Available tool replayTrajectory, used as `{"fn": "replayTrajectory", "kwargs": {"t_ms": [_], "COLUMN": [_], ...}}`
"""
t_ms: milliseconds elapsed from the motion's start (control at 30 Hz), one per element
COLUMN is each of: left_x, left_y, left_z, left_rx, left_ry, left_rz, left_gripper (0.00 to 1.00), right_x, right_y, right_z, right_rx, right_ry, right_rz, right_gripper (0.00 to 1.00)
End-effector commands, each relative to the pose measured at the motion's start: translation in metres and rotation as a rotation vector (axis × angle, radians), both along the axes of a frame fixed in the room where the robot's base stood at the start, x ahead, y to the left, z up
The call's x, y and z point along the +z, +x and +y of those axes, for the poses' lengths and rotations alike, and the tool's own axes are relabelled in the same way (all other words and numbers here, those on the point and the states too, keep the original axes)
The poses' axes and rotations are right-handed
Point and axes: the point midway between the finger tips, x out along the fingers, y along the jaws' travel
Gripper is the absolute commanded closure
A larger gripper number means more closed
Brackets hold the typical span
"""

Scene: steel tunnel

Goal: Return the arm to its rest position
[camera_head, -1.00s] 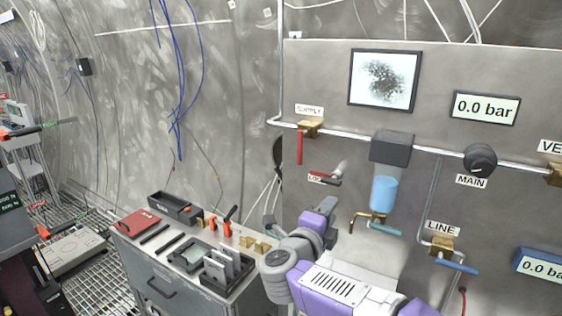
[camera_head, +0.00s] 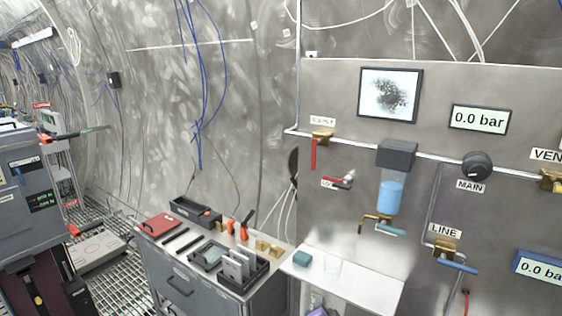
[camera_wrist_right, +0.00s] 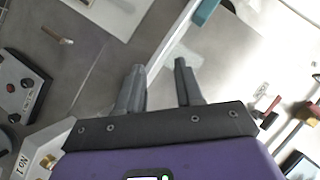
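My right arm shows in the head view only as a small purple piece (camera_head: 318,312) at the bottom edge, below the white shelf. In the right wrist view my right gripper (camera_wrist_right: 159,66) has its two grey fingers apart with nothing between them. It points toward the floor and shelf area and touches nothing that I can see. My left arm and left gripper do not show in either view.
The white shelf (camera_head: 350,286) holds a teal block (camera_head: 302,258) and a clear glass. A grey cabinet (camera_head: 185,290) with tools stands left of it. The wall panel (camera_head: 350,143) carries pipes, valves and 0.0 bar displays. Cluttered equipment stands at far left.

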Motion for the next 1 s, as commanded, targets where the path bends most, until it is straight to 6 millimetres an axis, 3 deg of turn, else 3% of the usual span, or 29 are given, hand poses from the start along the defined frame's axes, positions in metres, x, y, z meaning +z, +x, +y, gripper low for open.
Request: {"fn": "replayTrajectory", "kwargs": {"t_ms": [33,200,267,400,500,600,700,800,1000], "left_x": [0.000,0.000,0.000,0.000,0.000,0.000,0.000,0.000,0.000], "left_y": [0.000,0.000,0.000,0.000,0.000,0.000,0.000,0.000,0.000], "left_z": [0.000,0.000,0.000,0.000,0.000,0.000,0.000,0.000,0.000], "left_rx": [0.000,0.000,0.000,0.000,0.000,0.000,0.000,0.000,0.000], "left_ry": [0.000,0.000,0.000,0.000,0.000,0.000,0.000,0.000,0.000], "left_rz": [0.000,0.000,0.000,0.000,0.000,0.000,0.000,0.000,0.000], "left_gripper": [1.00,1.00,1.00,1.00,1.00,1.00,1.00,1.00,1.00], "right_x": [-0.043,-0.156,-0.191,-0.253,-0.278,-0.291,-0.295,-0.297,-0.297], "right_y": [-0.014,-0.079,-0.110,-0.193,-0.250,-0.293,-0.320,-0.331,-0.332], "right_z": [-0.001,0.003,0.005,0.010,0.015,0.020,0.022,0.024,0.024], "right_rx": [0.064,0.296,0.382,0.583,0.714,0.814,0.878,0.903,0.906], "right_ry": [-0.037,-0.108,-0.116,-0.104,-0.078,-0.049,-0.028,-0.019,-0.019], "right_rz": [0.097,0.394,0.497,0.727,0.857,0.948,0.999,1.019,1.021], "right_gripper": [0.64,0.64,0.64,0.64,0.64,0.64,0.64,0.64,0.64]}}
